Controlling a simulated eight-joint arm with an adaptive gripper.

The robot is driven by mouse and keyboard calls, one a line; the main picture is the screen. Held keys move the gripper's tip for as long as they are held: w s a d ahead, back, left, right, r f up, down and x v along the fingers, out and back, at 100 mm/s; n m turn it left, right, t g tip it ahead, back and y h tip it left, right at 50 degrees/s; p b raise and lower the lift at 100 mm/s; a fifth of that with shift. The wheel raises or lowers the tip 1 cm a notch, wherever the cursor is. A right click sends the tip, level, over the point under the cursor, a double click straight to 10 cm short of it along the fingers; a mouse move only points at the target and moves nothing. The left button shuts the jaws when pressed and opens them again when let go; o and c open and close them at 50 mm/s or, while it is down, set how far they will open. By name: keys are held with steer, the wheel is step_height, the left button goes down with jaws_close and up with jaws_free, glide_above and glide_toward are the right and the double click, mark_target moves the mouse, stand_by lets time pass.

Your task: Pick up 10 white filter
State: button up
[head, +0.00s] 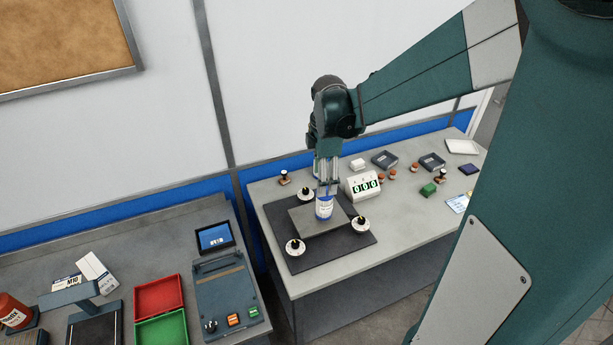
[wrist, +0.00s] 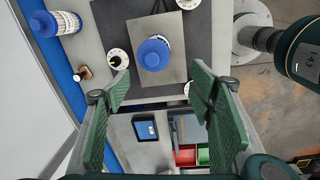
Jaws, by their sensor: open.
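My gripper (head: 328,190) points down over the right bench, close above a white jar with a blue lid and label (head: 324,209). The wrist view shows my gripper (wrist: 160,86) with its green pads wide apart and nothing between them; the jar's blue lid (wrist: 154,54) lies beyond the tips. The jar stands upright on a grey square plate (head: 299,217). No thing is clearly recognizable as a white filter.
Several white discs with black knobs (head: 361,223) surround the plate on a dark mat (head: 348,247). A second blue-lidded bottle (wrist: 46,25) is near the wall. Red (head: 158,297) and green (head: 163,329) trays sit on the left bench.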

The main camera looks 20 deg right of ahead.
mark_target(324, 208)
steer(key=shift+w+d+f+n+g+p, duration=0.3)
steer(key=shift+w+d+f+n+p, duration=0.3)
steer(key=shift+w+d+n+p, duration=0.25)
step_height(324, 208, down, 8)
steer(key=shift+s+a+f, duration=0.1)
steer(key=shift+s, duration=0.05)
steer(key=shift+f, duration=1.25)
steer(key=shift+f, duration=0.15)
steer(key=shift+d+f, duration=0.2)
steer(key=shift+f, duration=2.25)
steer(key=shift+c, duration=0.4)
steer(key=c, duration=1)
